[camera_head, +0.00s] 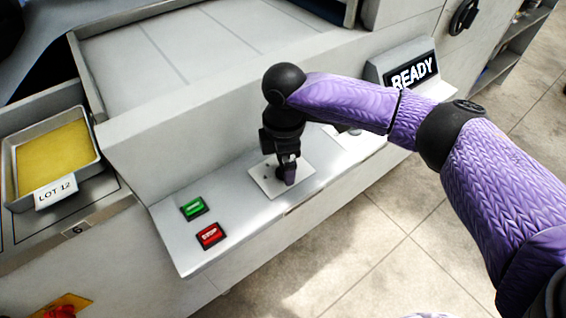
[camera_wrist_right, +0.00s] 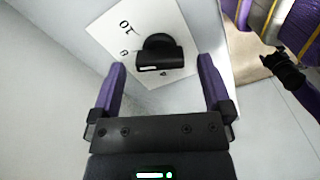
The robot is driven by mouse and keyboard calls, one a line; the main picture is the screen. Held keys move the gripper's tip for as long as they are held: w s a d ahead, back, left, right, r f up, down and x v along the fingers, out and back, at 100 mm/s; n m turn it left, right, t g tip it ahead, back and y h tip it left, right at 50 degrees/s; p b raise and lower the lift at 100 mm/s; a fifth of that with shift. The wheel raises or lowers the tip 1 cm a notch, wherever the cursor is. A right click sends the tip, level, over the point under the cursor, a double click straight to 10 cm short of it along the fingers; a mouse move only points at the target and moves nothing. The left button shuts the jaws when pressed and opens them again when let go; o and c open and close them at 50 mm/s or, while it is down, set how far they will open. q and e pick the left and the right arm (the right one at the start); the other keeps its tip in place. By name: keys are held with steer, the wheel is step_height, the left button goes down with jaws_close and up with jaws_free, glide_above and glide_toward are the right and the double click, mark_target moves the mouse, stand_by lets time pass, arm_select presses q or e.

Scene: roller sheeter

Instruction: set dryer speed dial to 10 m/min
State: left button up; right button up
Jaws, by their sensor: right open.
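The dryer speed dial (camera_wrist_right: 158,50) is a black knob on a white plate (camera_wrist_right: 126,30) in the right wrist view. A "10" mark is printed on the plate to the upper left of the knob, with smaller marks near it that I cannot read surely. The pointer's setting is not clear. My right gripper (camera_head: 288,176) is over the plate (camera_head: 263,183) in the head view, and it hides the dial there. Its two purple fingers are open, one to each side below the knob in the wrist view, with nothing held. My left gripper is not in view.
A green button (camera_head: 193,208) and a red stop button (camera_head: 210,235) sit on the panel left of the plate. A display reading "READY" (camera_head: 412,74) stands at the right. A tray (camera_head: 97,147) labelled "LOT 12" lies at the left. Open floor lies in front of the machine.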

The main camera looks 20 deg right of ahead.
steer(key=shift+f, duration=0.5)
